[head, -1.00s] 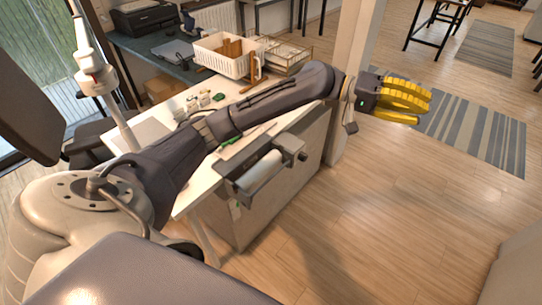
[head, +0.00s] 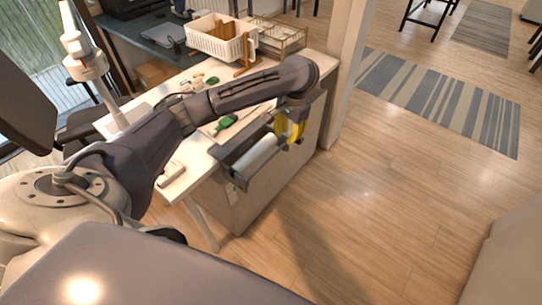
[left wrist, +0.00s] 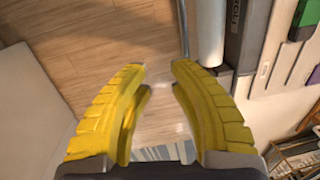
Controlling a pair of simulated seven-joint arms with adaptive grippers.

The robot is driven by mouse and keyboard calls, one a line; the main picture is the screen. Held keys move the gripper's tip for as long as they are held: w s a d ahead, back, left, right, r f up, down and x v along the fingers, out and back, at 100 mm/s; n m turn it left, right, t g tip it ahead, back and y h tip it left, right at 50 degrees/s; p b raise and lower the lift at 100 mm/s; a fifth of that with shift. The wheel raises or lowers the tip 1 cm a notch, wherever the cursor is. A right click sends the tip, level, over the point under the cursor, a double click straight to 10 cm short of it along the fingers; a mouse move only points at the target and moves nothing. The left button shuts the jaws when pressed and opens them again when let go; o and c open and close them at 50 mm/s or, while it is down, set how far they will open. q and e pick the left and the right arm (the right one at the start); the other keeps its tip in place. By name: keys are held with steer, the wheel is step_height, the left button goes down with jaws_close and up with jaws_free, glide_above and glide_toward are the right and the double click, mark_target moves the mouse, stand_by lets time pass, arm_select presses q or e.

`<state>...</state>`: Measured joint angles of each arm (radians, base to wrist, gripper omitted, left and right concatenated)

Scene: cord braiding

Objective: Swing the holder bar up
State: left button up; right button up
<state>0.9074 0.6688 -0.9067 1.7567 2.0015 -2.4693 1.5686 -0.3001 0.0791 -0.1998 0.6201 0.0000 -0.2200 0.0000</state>
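A white roll (head: 256,156) sits in a dark holder (head: 232,155) on the front edge of the white worktop. In the left wrist view the roll (left wrist: 211,30) stands at the upper middle, with a thin dark bar (left wrist: 183,25) along its left side, which looks like the holder bar. My left gripper (head: 287,130) is at the right end of the holder, pointing down, partly hidden by my own arm. In the left wrist view its yellow fingers (left wrist: 158,75) are apart, with only floor showing between them. The bar lies just beyond the right fingertip; contact cannot be told. My right gripper is not in view.
A green tool (head: 225,122) lies on the worktop (head: 172,183) behind the holder. A white basket (head: 222,42) and a wire rack (head: 275,35) stand at the back. A pillar (head: 347,70) rises at the right end. The floor in front is clear.

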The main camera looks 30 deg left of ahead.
arm_select(q)
steer(key=a+n+y, duration=0.1)
steer(key=a, duration=0.2)
glide_above(273, 156)
steer(key=d, duration=0.1)
steer(key=f, duration=1.1)
steer(key=shift+s+d+f, duration=0.1)
steer(key=shift+s+f, duration=0.2)
steer(key=shift+w+a+f, duration=0.1)
steer(key=shift+a+f, duration=0.15)
steer(key=shift+f, duration=1)
steer(key=shift+a+f, duration=0.25)
steer(key=shift+f, duration=1)
steer(key=shift+c, duration=0.5)
jaws_close()
